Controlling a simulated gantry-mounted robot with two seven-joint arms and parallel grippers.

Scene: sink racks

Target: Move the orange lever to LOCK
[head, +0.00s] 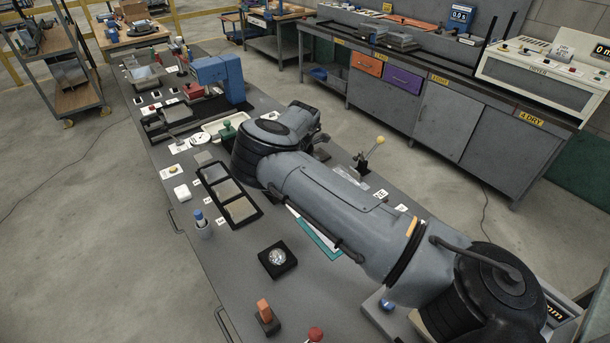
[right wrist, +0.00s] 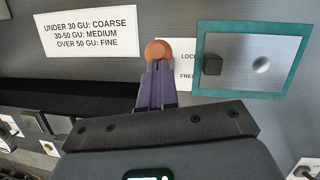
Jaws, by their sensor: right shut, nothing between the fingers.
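The orange lever shows in the right wrist view as a round orange knob (right wrist: 158,50), just past my fingertips. Its shaft and base are hidden behind the fingers. A white label (right wrist: 184,62) with LOCK above FREE lies right of the knob, partly covered. The knob is nearer the word LOCK in this picture, but I cannot tell the lever's setting. My right gripper (right wrist: 157,78) is shut and empty, its purple-grey fingers pointing at the knob; I cannot tell whether they touch it. In the head view my right arm hides the lever and gripper. My left gripper is out of view.
A teal-edged plate (right wrist: 245,93) with a black block lies right of the label. A white gloss-number sign (right wrist: 102,30) lies to the left. In the head view, a black tray (head: 259,214), a black square holder (head: 265,265) and an orange block (head: 264,311) stand on the bench.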

